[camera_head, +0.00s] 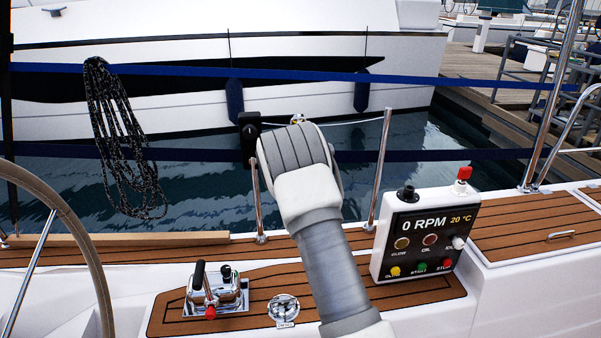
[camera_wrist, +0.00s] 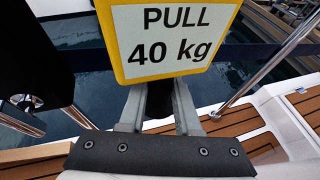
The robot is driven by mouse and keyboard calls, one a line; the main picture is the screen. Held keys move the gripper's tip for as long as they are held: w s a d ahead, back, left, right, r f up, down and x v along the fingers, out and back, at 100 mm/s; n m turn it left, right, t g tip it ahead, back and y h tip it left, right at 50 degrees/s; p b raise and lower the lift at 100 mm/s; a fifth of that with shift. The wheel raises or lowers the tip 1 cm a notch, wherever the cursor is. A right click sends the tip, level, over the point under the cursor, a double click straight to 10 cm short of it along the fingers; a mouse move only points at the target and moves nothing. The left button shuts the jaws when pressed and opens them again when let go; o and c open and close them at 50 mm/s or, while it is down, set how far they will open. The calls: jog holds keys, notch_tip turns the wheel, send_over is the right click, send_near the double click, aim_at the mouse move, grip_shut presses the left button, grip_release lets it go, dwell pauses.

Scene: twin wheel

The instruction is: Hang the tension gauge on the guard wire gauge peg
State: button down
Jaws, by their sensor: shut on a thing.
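The tension gauge (camera_wrist: 172,38) is a yellow-edged white plate marked "PULL 40 kg". It fills the top middle of the wrist view, and its top runs out of the frame. My gripper (camera_wrist: 158,104) is shut on a dark part below the plate. A black fitting (camera_head: 249,136) stands at the lower guard wire just left of my wrist. I cannot make out a peg on it. A black body (camera_wrist: 35,60) is at the left in the wrist view.
Blue guard lines (camera_head: 200,71) cross the view, with a coiled rope (camera_head: 122,140) hanging at the left. A steel post (camera_head: 380,165) stands right of my arm. An engine panel (camera_head: 425,235) and a lever unit (camera_head: 215,292) sit on the teak deck.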

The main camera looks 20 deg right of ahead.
jog(key=shift+f, duration=0.1)
jog(key=c, duration=0.7)
grip_release()
jog(key=shift+o, duration=0.9)
jog(key=shift+f, duration=0.1)
jog(key=shift+s, duration=0.1)
